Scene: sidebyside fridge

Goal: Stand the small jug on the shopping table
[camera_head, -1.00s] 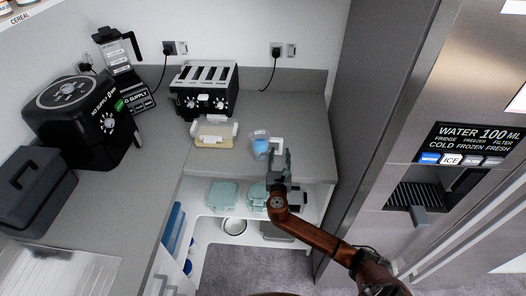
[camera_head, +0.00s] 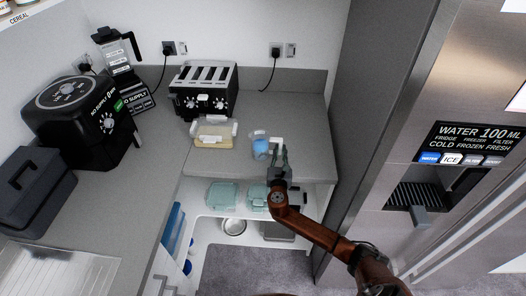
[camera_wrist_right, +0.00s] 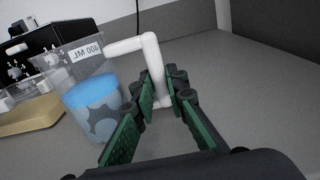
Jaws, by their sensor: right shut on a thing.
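The small jug (camera_head: 261,148) is clear, with a white handle and blue liquid inside. It stands upright on the grey counter (camera_head: 290,112), near its front right part. In the right wrist view the jug (camera_wrist_right: 92,105) is at the left, with a 400 ML mark shown mirrored. My right gripper (camera_head: 280,155) is at the jug's right side, with its fingers closed on the lower part of the white handle, as the right wrist view (camera_wrist_right: 168,92) shows. My left gripper is not in view. I cannot make out a shopping table in these frames.
A dish with white handles (camera_head: 213,133) sits left of the jug, before a black toaster (camera_head: 204,90). Lidded teal boxes (camera_head: 222,195) are on the shelf below. The tall fridge (camera_head: 375,110) stands close on the right. The counter behind the jug is clear.

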